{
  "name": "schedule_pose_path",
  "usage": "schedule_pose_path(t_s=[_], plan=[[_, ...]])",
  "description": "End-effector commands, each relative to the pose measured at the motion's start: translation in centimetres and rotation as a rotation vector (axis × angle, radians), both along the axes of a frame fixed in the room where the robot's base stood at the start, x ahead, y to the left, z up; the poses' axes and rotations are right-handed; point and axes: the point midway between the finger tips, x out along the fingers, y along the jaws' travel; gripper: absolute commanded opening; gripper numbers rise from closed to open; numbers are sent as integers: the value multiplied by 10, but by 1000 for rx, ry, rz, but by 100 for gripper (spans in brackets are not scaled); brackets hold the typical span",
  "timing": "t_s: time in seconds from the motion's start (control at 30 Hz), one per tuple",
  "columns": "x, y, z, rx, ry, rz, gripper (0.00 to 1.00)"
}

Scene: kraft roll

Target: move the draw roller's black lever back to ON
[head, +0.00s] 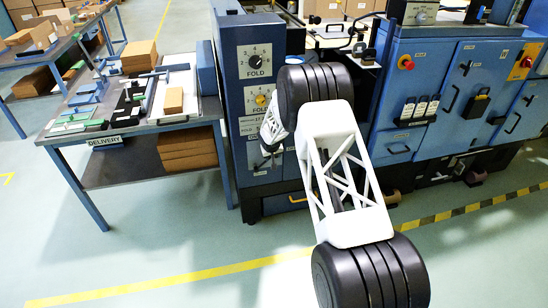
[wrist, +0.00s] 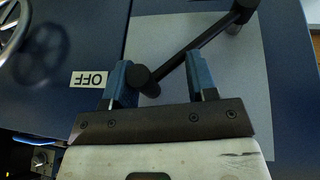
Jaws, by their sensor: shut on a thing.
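The black lever (wrist: 212,36) shows in the wrist view as a slanted bar running from the upper right down to the left, with a round black end between my fingers. My gripper (wrist: 161,77) has its two blue fingers either side of the lever's lower end and is shut on it. A white OFF label (wrist: 89,79) is left of the fingers. No ON label shows. In the head view my arm hides the lever and most of my gripper at the blue machine (head: 395,75).
A light grey plate (wrist: 240,105) lies behind the lever. A spoked handwheel (wrist: 12,28) is at the upper left of the wrist view. In the head view, FOLD dials (head: 254,58) sit beside my arm, and the delivery table (head: 75,137) with stacked boards stands left.

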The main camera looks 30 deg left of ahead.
Motion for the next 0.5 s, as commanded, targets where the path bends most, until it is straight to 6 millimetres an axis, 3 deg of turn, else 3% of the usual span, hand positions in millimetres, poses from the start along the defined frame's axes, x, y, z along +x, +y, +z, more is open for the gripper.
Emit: schedule_pose_path(t_s=[0.5], plan=[[-13,12,8,-112,-109,5,10]])
